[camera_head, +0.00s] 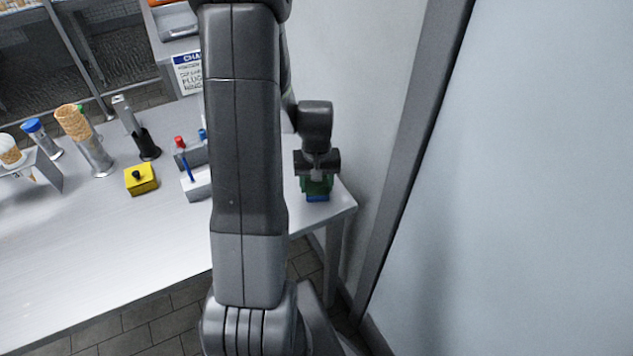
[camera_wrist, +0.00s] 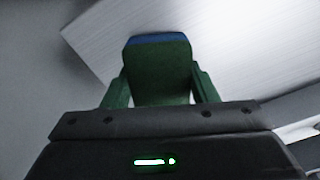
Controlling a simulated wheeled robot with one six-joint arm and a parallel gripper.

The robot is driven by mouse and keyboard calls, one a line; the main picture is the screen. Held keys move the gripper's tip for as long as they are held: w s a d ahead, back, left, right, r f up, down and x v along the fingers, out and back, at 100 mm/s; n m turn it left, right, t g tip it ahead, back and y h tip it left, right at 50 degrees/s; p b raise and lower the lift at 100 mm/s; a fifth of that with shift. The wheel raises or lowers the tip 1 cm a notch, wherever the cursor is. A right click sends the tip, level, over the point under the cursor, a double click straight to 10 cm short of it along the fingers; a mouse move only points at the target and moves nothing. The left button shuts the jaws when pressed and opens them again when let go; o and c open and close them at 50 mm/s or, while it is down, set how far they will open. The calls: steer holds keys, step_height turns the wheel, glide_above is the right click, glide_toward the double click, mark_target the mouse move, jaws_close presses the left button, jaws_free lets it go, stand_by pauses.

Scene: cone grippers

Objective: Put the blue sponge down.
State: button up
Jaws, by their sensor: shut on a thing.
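The blue sponge (camera_head: 317,198) is at the right end of the white table, near its corner. In the wrist view it shows as a dark green face with a blue strip along the far edge (camera_wrist: 158,40). My gripper (camera_head: 317,183) points down over that corner. Its two green fingers (camera_wrist: 160,90) are shut on the sponge, one on each side. I cannot tell whether the sponge's underside touches the table top.
The white table (camera_head: 110,240) runs to the left, with bare room at its front. A wall is close on the right.

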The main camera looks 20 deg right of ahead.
steer(key=shift+f, duration=0.1)
steer(key=shift+f, duration=0.15)
steer(key=o, duration=1)
step_height(320, 180, up, 12)
steer(key=shift+r, duration=0.25)
